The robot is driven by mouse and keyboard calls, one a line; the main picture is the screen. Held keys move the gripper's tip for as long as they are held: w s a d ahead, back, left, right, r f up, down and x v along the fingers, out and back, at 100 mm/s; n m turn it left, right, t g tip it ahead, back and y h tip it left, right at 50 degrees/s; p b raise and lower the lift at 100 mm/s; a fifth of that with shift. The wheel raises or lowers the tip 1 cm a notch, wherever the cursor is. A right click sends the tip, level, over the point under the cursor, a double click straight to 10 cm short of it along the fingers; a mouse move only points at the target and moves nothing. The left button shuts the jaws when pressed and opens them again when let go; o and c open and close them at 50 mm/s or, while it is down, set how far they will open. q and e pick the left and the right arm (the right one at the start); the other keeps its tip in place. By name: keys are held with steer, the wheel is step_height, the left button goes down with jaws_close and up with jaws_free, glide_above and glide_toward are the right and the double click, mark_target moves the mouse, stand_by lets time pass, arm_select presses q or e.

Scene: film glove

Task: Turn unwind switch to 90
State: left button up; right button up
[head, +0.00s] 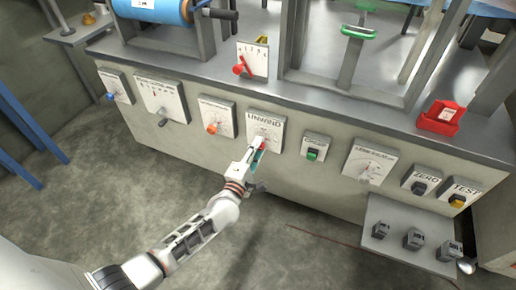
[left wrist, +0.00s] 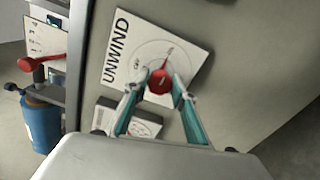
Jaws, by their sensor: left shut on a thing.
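The unwind switch is a red knob (left wrist: 160,82) on a white square plate (left wrist: 150,50) marked UNWIND, fixed to the grey front panel. In the head view the plate (head: 265,124) is near the middle of the panel, with the knob partly hidden by my gripper. My left gripper (head: 259,150) reaches it from below. In the left wrist view its two teal fingers (left wrist: 160,90) stand on either side of the knob and are shut on it. The red pointer tilts up and right in that view; the dial numbers are too small to read. My right gripper is not seen.
An orange knob (head: 212,128) is left of the unwind plate and a green switch (head: 312,154) is right. A red lever (head: 240,69) stands above on the bench edge. A red tray (head: 441,118) sits at right, above a low shelf (head: 388,214) with several small blocks.

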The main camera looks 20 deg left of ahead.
arm_select(q)
steer(key=o, duration=1)
steer(key=shift+o, duration=0.4)
steer(key=s, duration=0.7)
steer(key=shift+s+a, duration=0.15)
steer(key=shift+s, duration=0.15)
steer(key=shift+r, duration=0.1)
